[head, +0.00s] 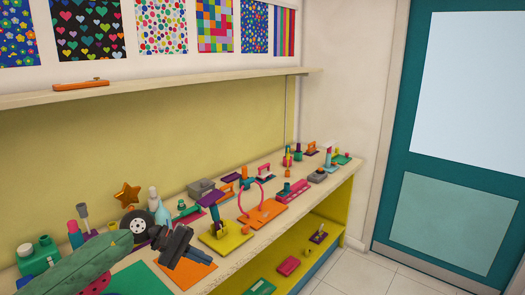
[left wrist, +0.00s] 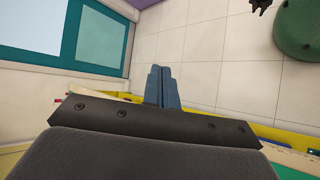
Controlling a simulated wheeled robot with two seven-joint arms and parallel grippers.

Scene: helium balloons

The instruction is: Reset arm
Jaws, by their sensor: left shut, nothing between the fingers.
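My left gripper (head: 200,257) is over the near part of the long workbench (head: 232,264) in the head view, its dark body in front of the items there. In the left wrist view its two blue-grey fingers (left wrist: 162,88) lie together with nothing between them. They point toward the tiled floor and a yellow edge. My right gripper is in neither view.
The bench carries many small items, including a black wheel (head: 137,222), an orange base with a pink ring (head: 262,213) and a star (head: 127,194). A shelf (head: 200,80) runs above. A teal door (head: 450,150) stands right. A green pouf (left wrist: 300,27) is on the floor.

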